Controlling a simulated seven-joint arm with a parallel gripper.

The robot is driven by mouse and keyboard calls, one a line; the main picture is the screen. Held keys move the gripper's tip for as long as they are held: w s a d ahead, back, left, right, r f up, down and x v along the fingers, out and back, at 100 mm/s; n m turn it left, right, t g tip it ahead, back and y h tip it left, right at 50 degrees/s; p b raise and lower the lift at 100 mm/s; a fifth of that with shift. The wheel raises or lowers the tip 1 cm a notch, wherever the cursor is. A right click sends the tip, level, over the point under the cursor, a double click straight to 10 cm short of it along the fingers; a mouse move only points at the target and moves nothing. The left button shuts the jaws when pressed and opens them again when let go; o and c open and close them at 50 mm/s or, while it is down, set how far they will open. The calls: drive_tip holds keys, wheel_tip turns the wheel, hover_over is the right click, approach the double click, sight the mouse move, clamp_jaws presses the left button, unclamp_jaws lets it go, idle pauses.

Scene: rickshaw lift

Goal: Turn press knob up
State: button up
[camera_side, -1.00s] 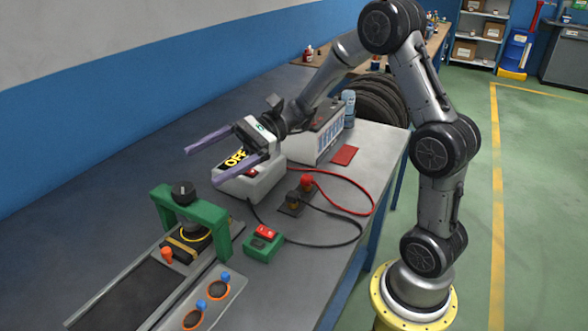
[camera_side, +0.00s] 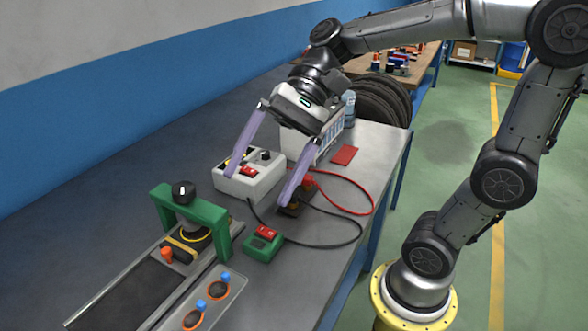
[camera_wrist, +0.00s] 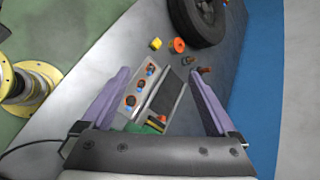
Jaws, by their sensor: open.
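The black press knob (camera_side: 183,191), with a small white mark, sits on top of the green press frame (camera_side: 162,208) at the left of the bench in the side view. The green frame (camera_wrist: 157,123) also shows in the wrist view, low between my fingers; I cannot make out the knob there. My gripper (camera_side: 258,188) is open and empty, with its long purple fingers pointing down. It is right of the press and apart from it, over the white control box and the terminal block.
The white control box (camera_side: 250,182) has a red switch and a dial. A green switch box (camera_side: 263,243) with a red button stands right of the press. Red and black cables (camera_side: 340,240) loop over the bench. A panel with blue knobs (camera_side: 212,302) lies in front.

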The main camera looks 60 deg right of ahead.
drive_tip(key=shift+s+d+f+n+t+h, duration=0.2)
drive_tip(key=shift+s+d+t+h, duration=0.1)
drive_tip(key=shift+s+d+h, duration=0.5)
drive_tip(key=shift+s+d+f+n+t+h, duration=0.2)
drive_tip(key=shift+s+d+t+h, duration=0.1)
drive_tip(key=shift+s+d+h, duration=0.5)
drive_tip(key=shift+w, duration=0.15)
drive_tip(key=w+d+r+m+h, duration=0.3)
drive_tip(key=w+d+r+m, duration=0.1)
drive_tip(key=w+r+m, duration=0.2)
drive_tip(key=m+g+h, duration=0.2)
drive_tip(key=m+h, duration=0.1)
drive_tip(key=h, duration=0.1)
hover_over(183, 187)
wheel_tip(183, 187, down, 5)
wheel_tip(183, 187, down, 14)
